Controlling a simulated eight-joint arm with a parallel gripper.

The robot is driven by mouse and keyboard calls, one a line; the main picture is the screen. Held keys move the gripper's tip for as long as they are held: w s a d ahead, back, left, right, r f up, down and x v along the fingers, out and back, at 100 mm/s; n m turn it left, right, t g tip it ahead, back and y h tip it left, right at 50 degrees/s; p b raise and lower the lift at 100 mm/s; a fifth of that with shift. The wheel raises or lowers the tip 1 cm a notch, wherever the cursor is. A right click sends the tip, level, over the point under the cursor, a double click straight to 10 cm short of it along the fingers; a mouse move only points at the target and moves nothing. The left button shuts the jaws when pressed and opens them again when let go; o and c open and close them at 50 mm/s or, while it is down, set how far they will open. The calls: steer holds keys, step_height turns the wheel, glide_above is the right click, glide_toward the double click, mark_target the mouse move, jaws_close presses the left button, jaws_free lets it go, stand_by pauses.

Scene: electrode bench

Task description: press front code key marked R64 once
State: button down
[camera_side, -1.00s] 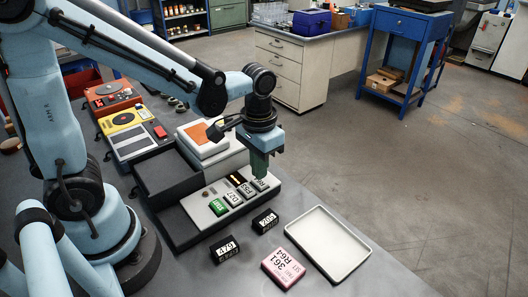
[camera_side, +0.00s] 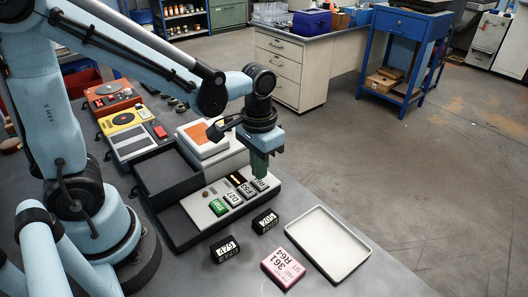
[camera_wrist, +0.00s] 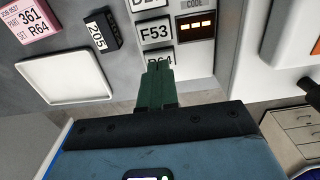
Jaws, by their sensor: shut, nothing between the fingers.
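The grey-white code panel (camera_side: 206,217) has a row of keys. The key marked R64 (camera_side: 260,185) is at the right end in the side view, beside the F53 key (camera_side: 246,190). My gripper (camera_side: 259,177) is shut and empty, pointing down right over the R64 key. In the wrist view the green fingers (camera_wrist: 158,66) cover the lower part of the R64 key (camera_wrist: 161,53), with the F53 key (camera_wrist: 156,32) clear above it. I cannot tell whether the tips touch the key.
A pink card block (camera_side: 283,267) reading 361 R64 lies near an empty white tray (camera_side: 366,250). Two black numbered blocks, one at the left (camera_side: 224,249) and one at the right (camera_side: 265,221), lie in front of the panel.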

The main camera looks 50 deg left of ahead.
mark_target(250, 183)
steer(key=shift+f, duration=0.95)
stand_by(0.6)
steer(key=shift+r, duration=3)
steer(key=shift+s+a+r+t, duration=0.45)
steer(key=shift+a+r+t, duration=0.15)
steer(key=shift+t, duration=0.6)
steer(key=shift+s+a+r+t, duration=0.4)
steer(key=shift+a+r+t, duration=0.15)
steer(key=shift+t, duration=0.65)
steer(key=shift+s+a+r+t, duration=0.45)
steer(key=shift+a+r+t, duration=0.15)
steer(key=shift+t, duration=0.6)
steer(key=shift+f, duration=0.1)
